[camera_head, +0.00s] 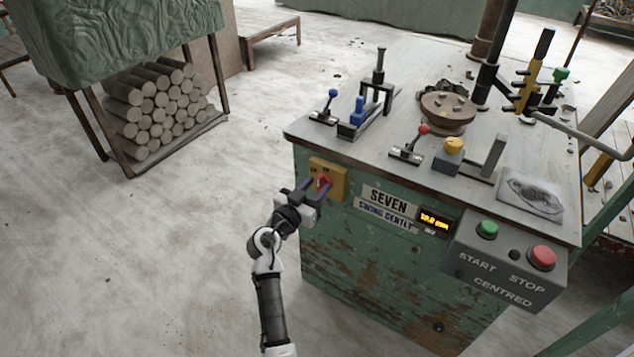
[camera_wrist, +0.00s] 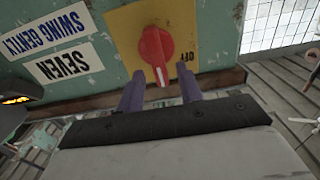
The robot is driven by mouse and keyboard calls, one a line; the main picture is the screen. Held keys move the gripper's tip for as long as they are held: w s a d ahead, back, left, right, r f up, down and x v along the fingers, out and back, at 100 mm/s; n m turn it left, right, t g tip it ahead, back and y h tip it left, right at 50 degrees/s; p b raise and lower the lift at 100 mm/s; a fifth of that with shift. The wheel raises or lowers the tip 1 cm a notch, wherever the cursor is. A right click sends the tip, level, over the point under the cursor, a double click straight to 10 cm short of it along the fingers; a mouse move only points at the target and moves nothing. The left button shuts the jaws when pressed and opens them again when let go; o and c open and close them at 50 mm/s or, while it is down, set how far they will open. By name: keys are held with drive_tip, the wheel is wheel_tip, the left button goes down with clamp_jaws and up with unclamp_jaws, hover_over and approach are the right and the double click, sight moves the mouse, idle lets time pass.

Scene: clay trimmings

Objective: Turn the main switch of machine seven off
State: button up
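The main switch is a red knob (camera_wrist: 156,52) on a yellow plate (camera_wrist: 190,22) on machine seven's green front. In the wrist view the knob's white mark points down the picture, towards my gripper, with the word OFF just to its right. My gripper (camera_wrist: 161,86) is open, its two purple fingers apart on either side of the knob's lower end. I cannot tell whether they touch it.
The SEVEN sign (camera_head: 387,201) and a lit display (camera_head: 434,219) lie right of the switch. A grey box carries a green START button (camera_head: 487,229) and a red STOP button (camera_head: 541,257). Levers and clamps stand on the machine top.

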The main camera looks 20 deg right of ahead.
drive_tip(key=shift+w+d, duration=0.45)
drive_tip(key=shift+d, duration=0.1)
clamp_jaws()
drive_tip(key=shift+n, duration=0.4)
drive_tip(key=shift+w+a+f+n+p, duration=0.25)
drive_tip(key=shift+f+n, duration=0.15)
drive_tip(key=shift+n, duration=2.45)
drive_tip(key=shift+w+a+f+n+p, duration=0.2)
drive_tip(key=shift+w+f+n, duration=0.15)
drive_tip(key=shift+n, duration=2.55)
drive_tip(key=shift+w+a+f+n+p, duration=0.25)
drive_tip(key=shift+f+n, duration=0.15)
drive_tip(key=shift+n, duration=2.45)
